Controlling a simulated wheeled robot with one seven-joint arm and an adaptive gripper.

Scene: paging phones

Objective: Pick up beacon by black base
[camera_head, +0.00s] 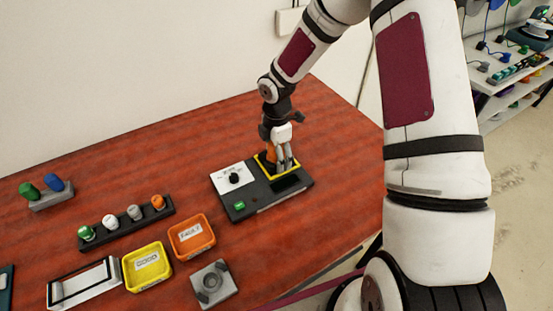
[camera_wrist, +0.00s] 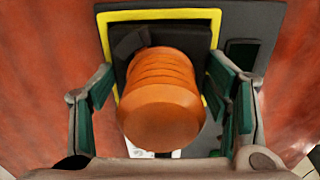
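The beacon (camera_wrist: 160,95) has a ribbed orange top and stands over a black square base (camera_wrist: 130,42) in the wrist view. In the head view a little of its orange side (camera_head: 271,152) shows beside my fingers. It stands in the yellow-edged square (camera_head: 262,170) of the dark test device (camera_head: 262,193). My gripper (camera_head: 282,158) points down over it. In the wrist view my gripper's green-padded fingers (camera_wrist: 163,75) are on either side of the beacon, with visible gaps. The orange top hides most of the base.
A rack (camera_head: 126,222) with several colored beacons stands left on the red-brown table. A yellow tray (camera_head: 147,266) and an orange tray (camera_head: 192,236) lie in front of it. A grey square fixture (camera_head: 210,284) is at the front. Table behind the device is clear.

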